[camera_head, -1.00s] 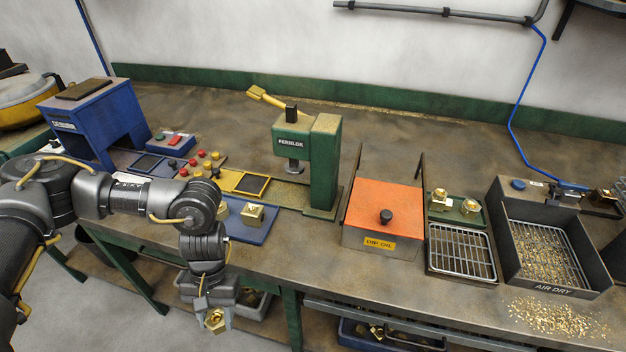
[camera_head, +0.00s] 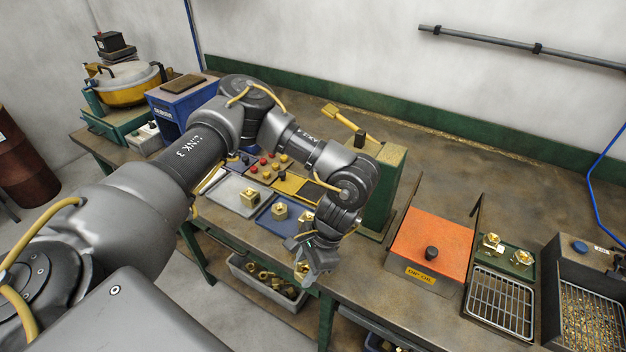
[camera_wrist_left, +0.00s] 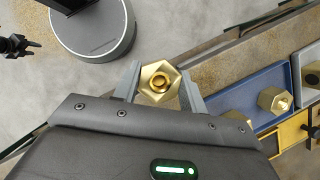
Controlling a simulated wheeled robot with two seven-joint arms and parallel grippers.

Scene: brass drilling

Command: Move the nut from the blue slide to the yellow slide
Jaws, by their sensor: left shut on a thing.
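My left gripper (camera_head: 308,268) is shut on a brass hex nut (camera_wrist_left: 158,82); the nut sits between its two fingers, hole facing the wrist camera. In the head view the held nut (camera_head: 301,268) hangs just off the table's front edge, in front of the blue slide (camera_head: 266,222). Another nut (camera_head: 279,211) stands on the blue slide, and a further brass piece beside my wrist is partly hidden. The yellow slide (camera_head: 290,185) lies behind the blue one, partly covered by my left arm. A dark shape at the left of the wrist view may be my right gripper; its state is unclear.
A grey plate with a nut (camera_head: 250,197) lies left of the blue slide. The green press (camera_head: 384,190) stands close behind my left wrist. The orange oil box (camera_head: 433,245) is to the right. A bin of brass parts (camera_head: 270,280) is below the table.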

